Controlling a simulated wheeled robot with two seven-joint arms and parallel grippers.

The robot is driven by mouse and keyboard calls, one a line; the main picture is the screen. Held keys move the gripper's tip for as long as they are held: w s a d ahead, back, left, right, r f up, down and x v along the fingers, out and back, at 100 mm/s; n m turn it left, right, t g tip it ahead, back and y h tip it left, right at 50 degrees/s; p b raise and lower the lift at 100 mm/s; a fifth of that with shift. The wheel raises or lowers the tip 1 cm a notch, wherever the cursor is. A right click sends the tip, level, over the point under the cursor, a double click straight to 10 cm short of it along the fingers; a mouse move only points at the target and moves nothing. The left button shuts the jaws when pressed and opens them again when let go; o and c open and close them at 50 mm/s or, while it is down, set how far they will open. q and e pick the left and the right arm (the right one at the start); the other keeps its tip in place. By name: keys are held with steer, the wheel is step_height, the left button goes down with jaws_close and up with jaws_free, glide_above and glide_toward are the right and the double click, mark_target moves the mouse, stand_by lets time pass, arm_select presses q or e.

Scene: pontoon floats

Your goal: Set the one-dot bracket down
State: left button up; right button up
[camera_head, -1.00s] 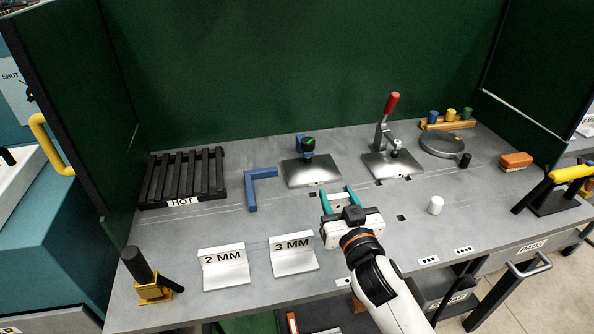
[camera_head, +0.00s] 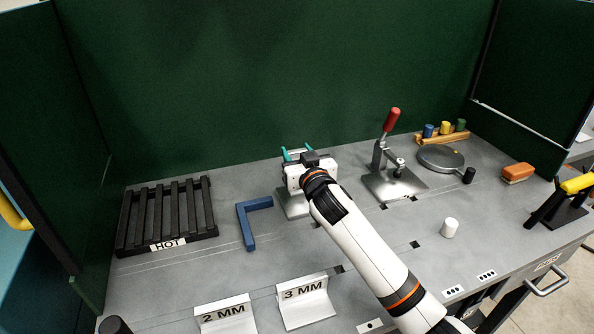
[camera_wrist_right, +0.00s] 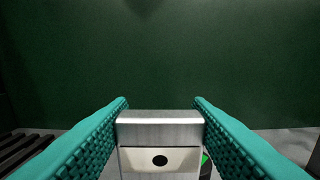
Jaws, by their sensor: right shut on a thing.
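The one-dot bracket (camera_wrist_right: 160,135) is a grey metal piece with a pale face bearing one black dot. It sits between the teal ribbed fingers of my right gripper (camera_wrist_right: 160,105), which is shut on it. In the head view the right gripper (camera_head: 297,153) is over the left metal plate (camera_head: 290,208), with the arm reaching in from the lower right. The bracket is hidden there behind the gripper body, and whether it touches anything below cannot be told. My left gripper is not in view.
A blue angle piece (camera_head: 243,225) and a black slatted rack marked HOT (camera_head: 165,220) lie left. A red-handled clamp (camera_head: 382,150) stands right. Stands marked 2 MM (camera_head: 225,315) and 3 MM (camera_head: 305,300) are in front.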

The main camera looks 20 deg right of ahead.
steer(key=shift+f, duration=1.95)
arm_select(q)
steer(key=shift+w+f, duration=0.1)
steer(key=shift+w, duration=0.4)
arm_select(e)
steer(key=shift+f, duration=0.15)
steer(key=o, duration=1.4)
steer(key=shift+c, duration=0.2)
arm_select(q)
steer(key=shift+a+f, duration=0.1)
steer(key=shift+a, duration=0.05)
arm_select(e)
steer(key=shift+s, duration=0.1)
arm_select(q)
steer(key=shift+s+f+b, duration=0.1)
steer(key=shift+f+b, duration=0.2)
steer(key=shift+b, duration=0.2)
arm_select(e)
steer(key=s, duration=1.1)
steer(key=shift+s+d, duration=0.2)
steer(key=shift+s, duration=0.2)
